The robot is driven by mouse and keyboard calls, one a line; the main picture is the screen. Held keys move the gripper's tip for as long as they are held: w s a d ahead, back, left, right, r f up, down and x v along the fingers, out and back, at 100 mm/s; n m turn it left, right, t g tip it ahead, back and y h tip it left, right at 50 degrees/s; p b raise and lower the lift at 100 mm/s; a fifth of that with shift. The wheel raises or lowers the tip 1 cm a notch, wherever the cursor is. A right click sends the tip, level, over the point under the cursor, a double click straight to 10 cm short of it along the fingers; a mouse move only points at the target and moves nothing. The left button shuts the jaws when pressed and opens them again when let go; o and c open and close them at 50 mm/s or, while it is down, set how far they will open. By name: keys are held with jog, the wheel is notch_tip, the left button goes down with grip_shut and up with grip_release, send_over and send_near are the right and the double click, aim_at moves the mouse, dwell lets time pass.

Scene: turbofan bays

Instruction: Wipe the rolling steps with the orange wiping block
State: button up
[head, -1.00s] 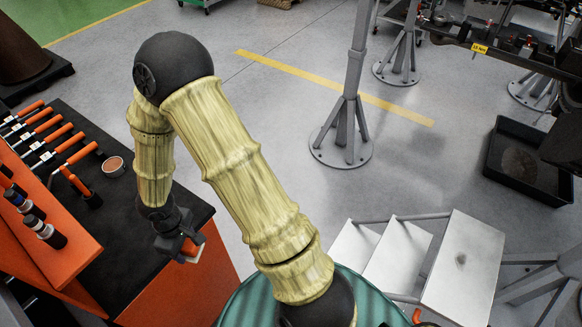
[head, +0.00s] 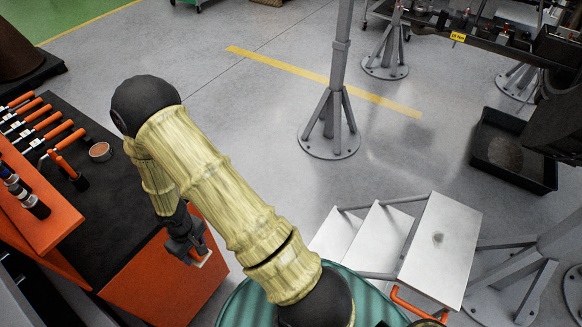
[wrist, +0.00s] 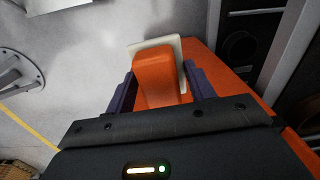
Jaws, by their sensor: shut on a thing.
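The orange wiping block (wrist: 157,78) with a pale pad (wrist: 172,43) is between the jaws of my gripper (wrist: 160,88) in the wrist view. In the head view my gripper (head: 199,254) holds it beside the right side of the orange workbench, and only a bit of the pale pad shows. The rolling steps (head: 362,240) stand at the lower right, apart from my gripper. They have pale metal treads and a top platform (head: 440,240) with a dark smudge (head: 437,238) near its middle.
The orange workbench (head: 165,285) with a black top, several orange-handled tools and a small round tin (head: 99,151) is at left. A grey stand (head: 328,140) and a black tray (head: 512,150) are beyond the steps. Open floor lies between the bench and the stand.

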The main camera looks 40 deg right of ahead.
jog(key=d+f+m+b, duration=0.1)
jog(key=d+f+m, duration=0.1)
jog(key=d+f, duration=0.3)
jog(key=w+d+f+m+b, duration=0.1)
jog(key=d+f, duration=0.3)
jog(key=f, duration=0.8)
jog(key=shift+w+d+f+m, duration=0.3)
jog(key=shift+d+f+m, duration=0.1)
jog(key=shift+m, duration=0.3)
jog(key=shift+a, duration=0.15)
